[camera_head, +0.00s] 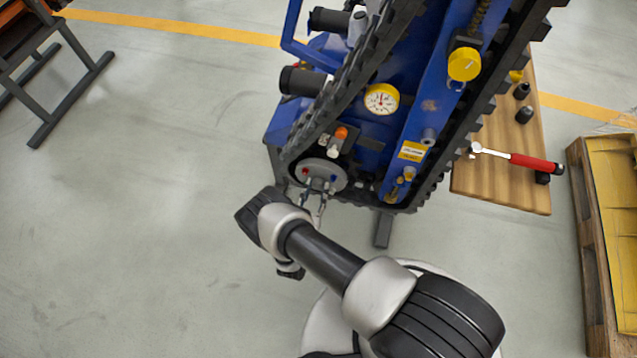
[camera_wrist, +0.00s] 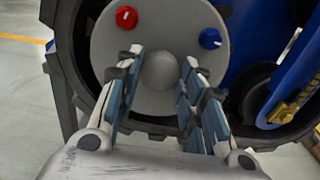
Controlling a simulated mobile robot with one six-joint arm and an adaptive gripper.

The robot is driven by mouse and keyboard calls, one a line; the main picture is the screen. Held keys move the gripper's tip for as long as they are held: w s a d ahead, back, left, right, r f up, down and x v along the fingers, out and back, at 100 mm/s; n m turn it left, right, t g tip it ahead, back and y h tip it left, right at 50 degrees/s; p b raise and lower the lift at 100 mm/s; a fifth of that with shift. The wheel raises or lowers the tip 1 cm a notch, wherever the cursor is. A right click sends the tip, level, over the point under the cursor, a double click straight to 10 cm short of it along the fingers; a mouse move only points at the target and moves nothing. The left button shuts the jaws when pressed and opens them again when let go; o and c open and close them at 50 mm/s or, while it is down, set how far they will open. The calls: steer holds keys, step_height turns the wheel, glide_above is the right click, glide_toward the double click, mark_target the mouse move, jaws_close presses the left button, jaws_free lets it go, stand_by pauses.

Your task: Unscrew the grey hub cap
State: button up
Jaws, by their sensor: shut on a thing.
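The grey hub cap (camera_wrist: 160,72) is a small rounded dome in the middle of a round grey plate (camera_wrist: 168,25), in the wrist view. My gripper (camera_wrist: 161,60) has its two fingers on either side of the cap and is shut on it. In the head view the same plate (camera_head: 312,166) sits at the lower end of the blue tracked carrier (camera_head: 370,130). My gripper (camera_head: 321,187) reaches the plate from below there, and the cap is too small to make out.
A red knob (camera_wrist: 127,17) and a blue knob (camera_wrist: 211,38) stand on the plate above the fingers. A black rubber track (camera_head: 352,80) runs beside it. A wooden table (camera_head: 500,190) with a red-handled wrench (camera_head: 520,160) stands right.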

steer(key=shift+c, duration=1.2)
steer(key=n, duration=0.3)
steer(key=shift+n, duration=0.3)
steer(key=n, duration=0.4)
steer(key=shift+n, duration=1.1)
steer(key=n, duration=0.2)
steer(key=shift+n, duration=0.3)
steer(key=n, duration=0.7)
steer(key=shift+n, duration=0.3)
